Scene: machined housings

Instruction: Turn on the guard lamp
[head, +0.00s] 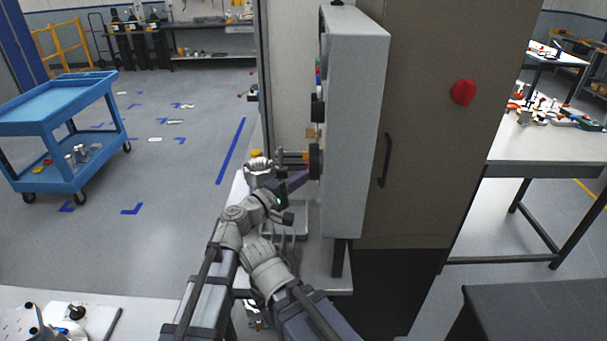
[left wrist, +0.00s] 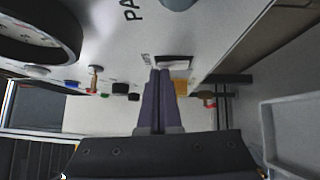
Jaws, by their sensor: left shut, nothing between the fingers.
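A grey control box (head: 355,120) stands almost edge-on in the head view, so its control face is mostly hidden. In the left wrist view that pale panel (left wrist: 220,25) carries a black-framed switch (left wrist: 174,62) with a small label beside it, too small to read surely. My left gripper (left wrist: 158,72) is shut and empty, its purple fingertips right at the switch's edge; I cannot tell whether they touch. In the head view my left gripper (head: 300,180) is close to the box's left side, partly hidden by the arm. I cannot pick out the guard lamp. My right gripper is not in view.
A large round dial (left wrist: 35,35) and several small knobs lie left of the fingers in the wrist view. A brown cabinet (head: 425,160) with a red knob (head: 463,92) stands right of the box. A blue cart (head: 60,105) stands far left; the floor between is open.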

